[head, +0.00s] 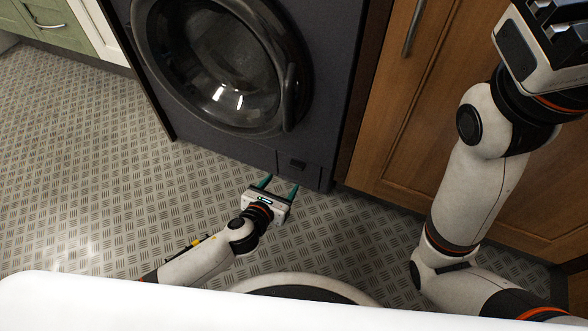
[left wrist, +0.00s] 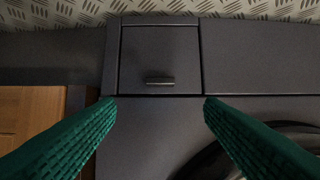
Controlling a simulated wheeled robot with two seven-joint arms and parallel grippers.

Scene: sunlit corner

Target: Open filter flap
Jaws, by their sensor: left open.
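The filter flap (head: 298,167) is a small dark rectangular panel at the bottom right of the dark washing machine (head: 225,130). It looks shut and flush with the front. In the left wrist view the flap (left wrist: 160,50) is upside down, with the floor above it, and its small handle (left wrist: 160,80) shows near one edge. My left gripper (head: 279,183) is open and empty, its green fingers pointing at the flap from in front. In the left wrist view its fingertips (left wrist: 160,101) lie either side of the handle, apparently not touching it. My right gripper (head: 545,35) is raised at the top right, its fingers partly cut off.
The round door (head: 225,60) of the machine is closed above the flap. A wooden cabinet (head: 390,130) stands close on the right, and a green drawer unit (head: 55,25) at the far left. The patterned metal floor (head: 90,170) is clear on the left.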

